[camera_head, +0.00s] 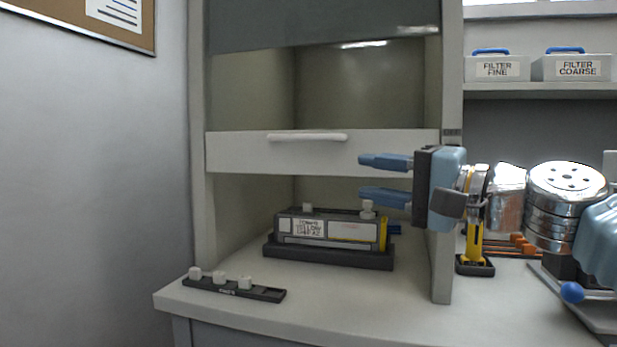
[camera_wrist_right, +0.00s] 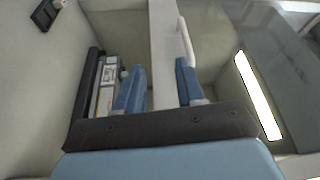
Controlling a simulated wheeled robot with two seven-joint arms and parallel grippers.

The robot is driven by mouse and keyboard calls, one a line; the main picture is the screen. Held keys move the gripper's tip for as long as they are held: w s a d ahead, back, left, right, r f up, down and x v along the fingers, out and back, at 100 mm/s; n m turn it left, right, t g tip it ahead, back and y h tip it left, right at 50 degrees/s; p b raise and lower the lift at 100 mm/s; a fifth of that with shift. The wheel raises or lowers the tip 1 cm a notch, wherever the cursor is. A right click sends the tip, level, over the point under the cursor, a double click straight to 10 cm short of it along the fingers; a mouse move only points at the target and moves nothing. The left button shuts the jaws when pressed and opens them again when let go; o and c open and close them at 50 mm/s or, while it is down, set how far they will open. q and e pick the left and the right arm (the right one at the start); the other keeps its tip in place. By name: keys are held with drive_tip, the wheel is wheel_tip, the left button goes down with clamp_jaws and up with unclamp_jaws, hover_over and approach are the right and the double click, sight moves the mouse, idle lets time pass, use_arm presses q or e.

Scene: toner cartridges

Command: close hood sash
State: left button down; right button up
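The hood sash is a glass pane (camera_head: 320,28) with a pale grey lower rail (camera_head: 235,152) that bears a white bar handle (camera_head: 307,137). The rail hangs part way up, with an opening below it. In the right wrist view the handle (camera_wrist_right: 186,42) is ahead of the fingers. My right gripper (camera_head: 385,178) is open, with blue fingers one above the other, near the right end of the rail and to the right of the handle. Its fingers (camera_wrist_right: 160,85) look empty in the wrist view. I cannot tell whether they touch the rail. My left gripper is not in view.
A toner cartridge (camera_head: 320,228) sits in a black tray (camera_head: 330,257) inside the hood. A black strip with white caps (camera_head: 233,288) lies on the front left counter. A yellow tool on a black stand (camera_head: 474,245) stands right of the hood. Filter boxes (camera_head: 497,67) are on the shelf.

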sight(311, 138)
drive_tip(key=shift+v, duration=0.8)
wheel_tip(311, 138, up, 5)
drive_tip(key=p, duration=0.3)
drive_tip(key=p+x, duration=0.4)
drive_tip(key=x, duration=0.8)
drive_tip(key=shift+s, duration=0.1)
drive_tip(key=shift+w+a+f, duration=0.1)
drive_tip(key=shift+w+a, duration=0.25)
drive_tip(key=shift+a, duration=0.1)
